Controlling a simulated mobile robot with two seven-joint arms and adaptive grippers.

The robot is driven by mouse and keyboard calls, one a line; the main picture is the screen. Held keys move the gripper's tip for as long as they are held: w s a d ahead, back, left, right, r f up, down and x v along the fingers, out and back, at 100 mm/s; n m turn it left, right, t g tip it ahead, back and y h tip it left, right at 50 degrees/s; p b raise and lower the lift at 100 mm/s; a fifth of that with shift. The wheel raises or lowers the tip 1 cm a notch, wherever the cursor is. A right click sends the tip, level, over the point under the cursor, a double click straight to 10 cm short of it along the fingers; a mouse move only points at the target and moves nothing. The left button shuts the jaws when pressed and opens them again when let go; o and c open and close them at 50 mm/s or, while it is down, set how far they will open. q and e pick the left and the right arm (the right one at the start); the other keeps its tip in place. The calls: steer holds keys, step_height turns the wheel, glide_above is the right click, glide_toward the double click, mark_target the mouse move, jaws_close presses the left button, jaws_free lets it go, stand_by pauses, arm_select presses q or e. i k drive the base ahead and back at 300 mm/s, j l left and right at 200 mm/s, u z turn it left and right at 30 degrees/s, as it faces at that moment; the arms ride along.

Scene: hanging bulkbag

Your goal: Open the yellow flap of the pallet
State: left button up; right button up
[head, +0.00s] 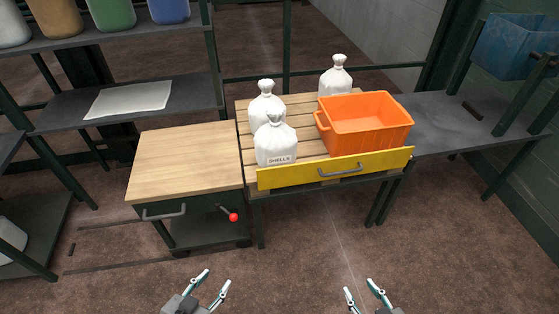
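The yellow flap (300,177) stands upright along the front edge of the wooden pallet (310,142). It has a dark handle (341,170) at about its middle. My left gripper (215,281) is low in the head view, below the wooden-topped cart, open and empty. My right gripper (362,289) is near the bottom edge, below the flap and apart from it, also open and empty. Neither gripper touches anything.
Behind the flap stand an orange crate (365,122) and white sacks, one marked SHELLS (276,143). The wooden-topped cart (186,158), with a red-knobbed lever (233,217), adjoins the pallet's left side. A dark table (455,132) is at right. Floor in front is clear.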

mark_target(354, 165)
steer(key=i+j+z, duration=0.1)
steer(key=j, duration=0.3)
steer(key=i+j+z, duration=0.15)
steer(key=j, duration=0.25)
steer(key=i+j+z, duration=0.1)
steer(key=j, duration=0.3)
steer(key=i+j+z, duration=0.15)
steer(key=j, duration=0.3)
steer(key=l+z, duration=0.2)
steer(key=l, duration=1.05)
